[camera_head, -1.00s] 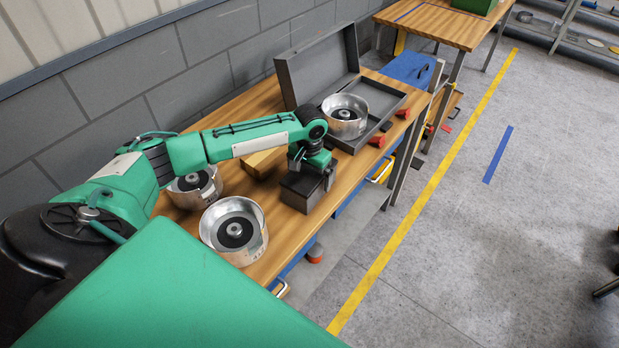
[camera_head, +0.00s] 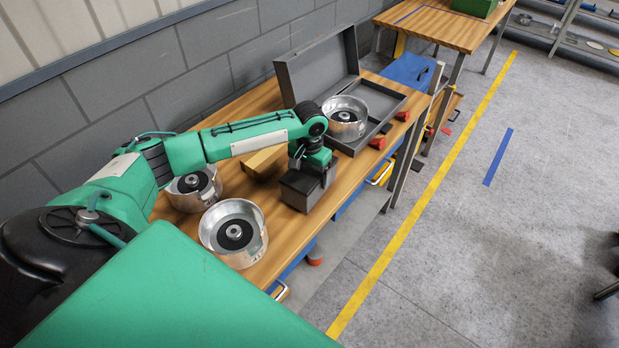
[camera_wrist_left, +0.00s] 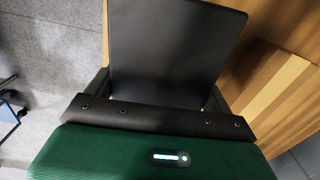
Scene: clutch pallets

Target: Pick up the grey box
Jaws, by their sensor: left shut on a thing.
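The grey box (camera_head: 302,191) is a small dark block at the front edge of the wooden workbench, near its middle. In the left wrist view the box (camera_wrist_left: 175,50) fills the space in front of the green gripper body. My left gripper (camera_head: 315,172) points down over the box and is shut on it, a dark finger showing at its right side. In the left wrist view the left gripper (camera_wrist_left: 158,100) has the box between its fingers. Whether the box touches the bench is hard to tell. My right gripper is not in view.
Metal clutch housings stand on the bench, two (camera_head: 233,232) (camera_head: 194,188) left of the box. Another (camera_head: 345,118) sits in an open grey case (camera_head: 385,98) at right. A wooden block (camera_head: 264,161) lies behind my gripper. Red items (camera_head: 377,142) lie along the front edge.

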